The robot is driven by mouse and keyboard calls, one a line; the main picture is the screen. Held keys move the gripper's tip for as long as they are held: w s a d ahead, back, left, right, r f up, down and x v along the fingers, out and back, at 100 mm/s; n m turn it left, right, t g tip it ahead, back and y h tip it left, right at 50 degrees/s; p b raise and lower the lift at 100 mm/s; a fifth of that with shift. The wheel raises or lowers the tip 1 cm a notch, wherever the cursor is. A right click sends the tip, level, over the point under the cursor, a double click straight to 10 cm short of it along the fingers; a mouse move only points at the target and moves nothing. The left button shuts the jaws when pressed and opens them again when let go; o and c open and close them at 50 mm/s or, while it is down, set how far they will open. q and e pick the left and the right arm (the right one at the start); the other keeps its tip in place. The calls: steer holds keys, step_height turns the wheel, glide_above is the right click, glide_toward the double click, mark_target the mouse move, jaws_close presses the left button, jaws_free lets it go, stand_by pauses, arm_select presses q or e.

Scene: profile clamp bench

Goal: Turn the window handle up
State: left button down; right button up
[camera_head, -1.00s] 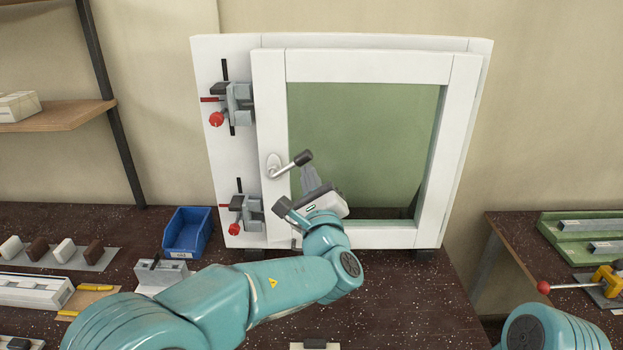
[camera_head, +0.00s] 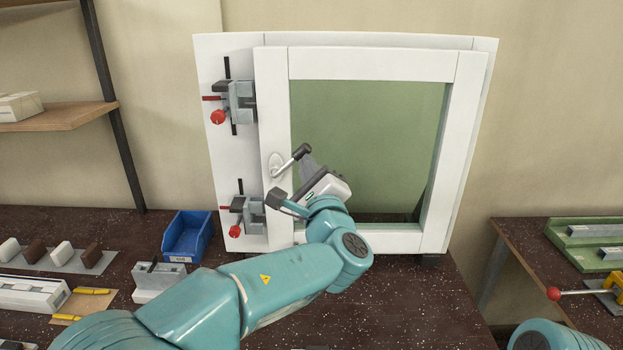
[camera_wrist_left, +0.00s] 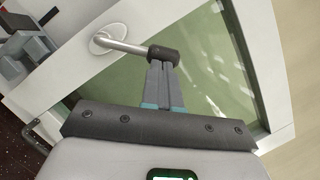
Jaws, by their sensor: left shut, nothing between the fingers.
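The window handle (camera_head: 289,160) is a metal lever with a black grip, on a round plate on the left stile of the white window frame (camera_head: 468,130). It points right and slantwise upward. In the left wrist view the handle (camera_wrist_left: 125,45) runs from its plate to the black end. My left gripper (camera_head: 308,163) is shut and empty, its fingertips just under the black grip. In the wrist view the two fingers (camera_wrist_left: 163,68) lie together and appear to touch the grip from below. The exact contact is partly hidden by the grip. My right gripper is not in view.
Two grey clamps with red knobs, upper (camera_head: 235,102) and lower (camera_head: 246,215), sit left of the frame. A blue bin (camera_head: 187,236) and a grey block (camera_head: 158,280) stand on the dark bench. A side bench (camera_head: 515,250) is at the right.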

arm_select(q)
steer(key=a+r+n+g+b, duration=0.2)
steer(key=a+r+n+b, duration=0.2)
steer(key=n, duration=0.5)
steer(key=shift+a+g+y, duration=0.3)
steer(key=shift+a, duration=0.05)
